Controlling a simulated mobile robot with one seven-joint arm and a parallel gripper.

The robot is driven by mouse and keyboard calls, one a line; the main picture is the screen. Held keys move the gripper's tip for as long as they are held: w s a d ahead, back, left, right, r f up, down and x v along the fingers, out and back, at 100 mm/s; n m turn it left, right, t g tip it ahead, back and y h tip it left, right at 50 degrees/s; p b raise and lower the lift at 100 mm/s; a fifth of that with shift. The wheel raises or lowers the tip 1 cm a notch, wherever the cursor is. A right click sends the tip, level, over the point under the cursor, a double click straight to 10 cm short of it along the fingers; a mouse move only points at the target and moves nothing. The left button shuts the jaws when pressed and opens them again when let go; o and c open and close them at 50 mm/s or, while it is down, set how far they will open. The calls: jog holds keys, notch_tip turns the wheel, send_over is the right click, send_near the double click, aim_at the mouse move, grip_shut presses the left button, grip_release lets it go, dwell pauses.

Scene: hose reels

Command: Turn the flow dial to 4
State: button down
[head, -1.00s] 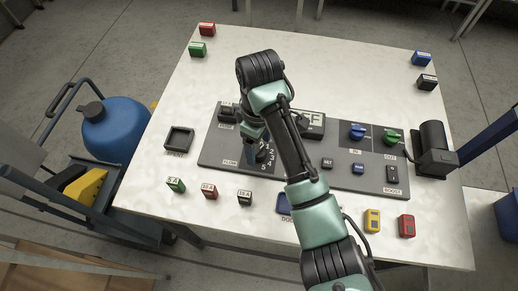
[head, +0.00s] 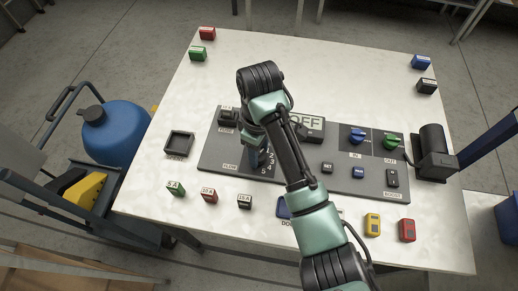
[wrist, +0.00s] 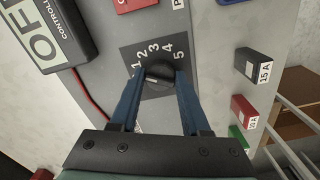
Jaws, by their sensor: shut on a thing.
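The flow dial (wrist: 158,76) is a round black knob on a dark label with the numbers 1 to 5 around it. A pale mark shows on its face near the left side; the number it points at is hard to tell. My gripper (wrist: 159,84) has its blue fingers on both sides of the dial and is shut on it. In the head view my gripper (head: 257,156) stands over the FLOW area at the left of the grey panel (head: 222,152) and mostly hides the dial, with the numbers showing just to its right.
The OFF display box (head: 311,127) stands behind the arm. Several labelled blocks, including the 15 A block (head: 244,201), line the front. A black tray (head: 179,143) lies left of the panel.

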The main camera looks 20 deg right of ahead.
jog(key=shift+r+p, duration=0.15)
jog(key=shift+p, duration=0.3)
jog(key=m+p, duration=0.3)
jog(key=shift+a+r, duration=0.1)
jog(key=shift+r, duration=0.05)
jog(key=m+p, duration=0.4)
jog(key=shift+m+p, duration=0.3)
jog(key=m+p, duration=0.3)
jog(key=m, duration=0.2)
jog(key=shift+w+f+m+p, duration=0.15)
jog(key=shift+m+p, duration=0.5)
jog(key=shift+m, duration=1.85)
jog(key=shift+f, duration=0.1)
jog(key=shift+c, duration=1.9)
grip_release()
